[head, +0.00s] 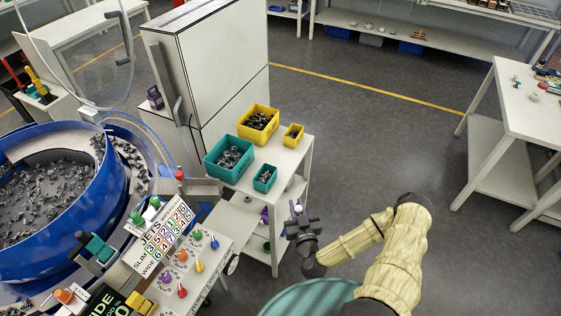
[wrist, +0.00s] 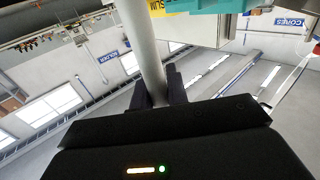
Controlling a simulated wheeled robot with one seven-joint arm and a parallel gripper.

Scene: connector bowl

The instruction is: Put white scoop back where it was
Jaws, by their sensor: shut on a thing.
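My gripper (head: 299,218) is beside the small white shelf table in the head view, to the right of its front leg and over the floor. In the wrist view its two dark fingers (wrist: 158,92) are shut on a long pale shaft, which looks like the handle of the white scoop (wrist: 142,40). The shaft runs up and out of the top of the wrist view, so the scoop's far end is hidden there. In the head view only a small pale bit shows at the gripper.
The white shelf table (head: 285,167) carries two yellow bins (head: 258,122) and two teal bins (head: 229,157) of small parts. A blue feeder bowl (head: 75,240) and a control panel (head: 190,262) stand left. A white workbench (head: 525,115) is right. The floor between is clear.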

